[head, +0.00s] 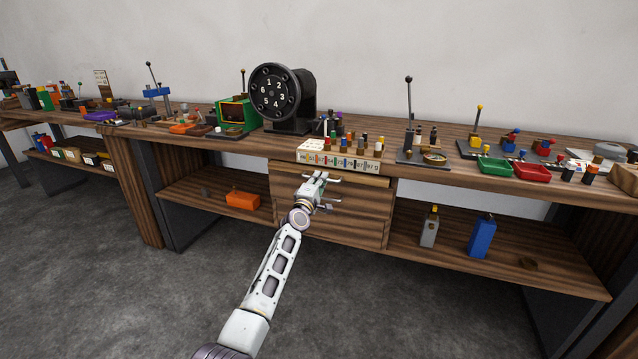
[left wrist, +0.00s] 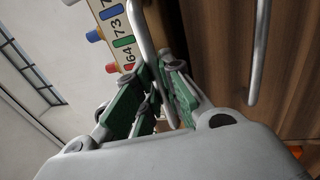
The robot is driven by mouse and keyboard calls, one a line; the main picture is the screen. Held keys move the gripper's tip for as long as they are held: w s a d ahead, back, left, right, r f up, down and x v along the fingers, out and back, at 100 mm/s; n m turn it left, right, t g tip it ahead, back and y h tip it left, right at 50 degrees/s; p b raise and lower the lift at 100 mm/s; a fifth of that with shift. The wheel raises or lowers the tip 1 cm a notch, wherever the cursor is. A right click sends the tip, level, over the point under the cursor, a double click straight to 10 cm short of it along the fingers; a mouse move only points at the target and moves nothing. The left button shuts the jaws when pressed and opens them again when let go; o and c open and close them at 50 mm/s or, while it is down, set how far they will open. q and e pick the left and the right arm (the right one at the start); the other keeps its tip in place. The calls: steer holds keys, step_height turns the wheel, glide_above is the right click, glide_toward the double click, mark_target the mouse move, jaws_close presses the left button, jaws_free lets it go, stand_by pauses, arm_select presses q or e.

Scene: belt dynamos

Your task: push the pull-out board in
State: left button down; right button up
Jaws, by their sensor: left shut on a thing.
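In the left wrist view the bar handle (left wrist: 144,35) runs down between the green-padded fingers of the gripper (left wrist: 157,95). The gripper and arm hide part of the board's front. My right gripper is in neither view.
The drawer front (head: 350,222) below has its own bar handle (left wrist: 260,50), close beside my gripper. A numbered rack (head: 338,158) with coloured pegs stands on the bench edge above. Open shelves flank the drawer, with an orange box (head: 242,200) and a blue bottle (head: 481,236).

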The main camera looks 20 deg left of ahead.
arm_select(q)
steer(key=shift+r, duration=0.1)
steer(key=c, duration=1.5)
jaws_free()
steer(key=shift+s, duration=0.1)
steer(key=shift+s+a+f, duration=0.1)
steer(key=shift+s+f, duration=0.3)
steer(key=shift+s, duration=1.5)
steer(key=shift+s+a+f, duration=0.1)
steer(key=shift+s+f, duration=0.35)
steer(key=shift+s, duration=1.5)
steer(key=shift+s+f, duration=0.4)
steer(key=shift+s, duration=1.5)
